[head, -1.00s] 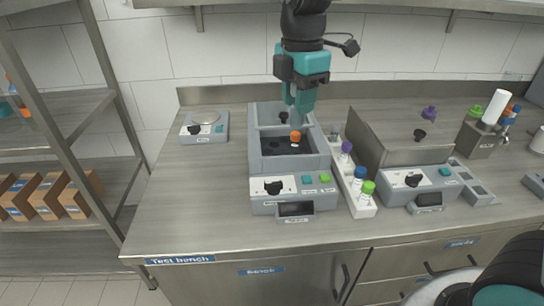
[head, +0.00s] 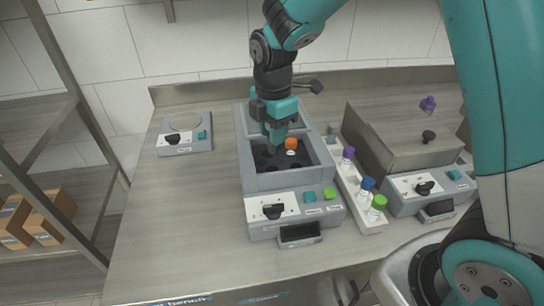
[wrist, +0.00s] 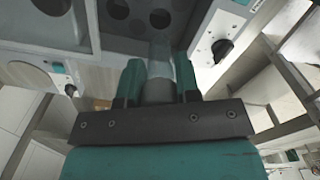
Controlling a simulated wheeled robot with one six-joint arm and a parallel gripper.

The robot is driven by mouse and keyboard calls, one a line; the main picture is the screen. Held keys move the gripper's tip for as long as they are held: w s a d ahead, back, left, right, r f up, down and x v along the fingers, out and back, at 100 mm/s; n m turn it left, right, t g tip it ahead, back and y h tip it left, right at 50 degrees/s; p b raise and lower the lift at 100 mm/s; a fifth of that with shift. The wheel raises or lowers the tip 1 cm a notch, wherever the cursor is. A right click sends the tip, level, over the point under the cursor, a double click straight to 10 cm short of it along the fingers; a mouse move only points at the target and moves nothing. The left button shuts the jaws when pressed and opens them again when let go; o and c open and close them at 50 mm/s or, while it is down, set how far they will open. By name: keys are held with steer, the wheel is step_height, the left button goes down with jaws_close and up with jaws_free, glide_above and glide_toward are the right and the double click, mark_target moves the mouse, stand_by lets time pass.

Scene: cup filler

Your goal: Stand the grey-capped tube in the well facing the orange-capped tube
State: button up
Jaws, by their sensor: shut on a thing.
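An orange-capped tube (head: 291,144) stands in a well of the open grey machine (head: 251,178) on the bench, in the head view. Dark wells lie around it. My gripper (head: 275,142) is low over the machine, just left of the orange cap and pointing down. In the wrist view my gripper (wrist: 160,72) is shut on a grey piece, which I take as the grey-capped tube (wrist: 160,48). Its far end points toward the block with dark round wells (wrist: 160,18). Its lower end is hidden in the head view, so I cannot tell whether it is in a well.
A white rack (head: 371,225) with purple-, blue- and green-capped tubes stands right of the machine. A second machine (head: 405,186) with a raised panel is further right. A small scale (head: 184,140) is at left. Bare bench lies left of the machine.

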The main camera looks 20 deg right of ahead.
step_height(320, 180, down, 8)
steer(key=shift+a+p, duration=0.1)
steer(key=shift+p, duration=0.2)
steer(key=shift+f, duration=0.15)
steer(key=shift+f+b, duration=0.3)
steer(key=shift+f, duration=0.1)
steer(key=shift+f, duration=0.15)
steer(key=o, duration=0.6)
steer(key=shift+o, duration=0.2)
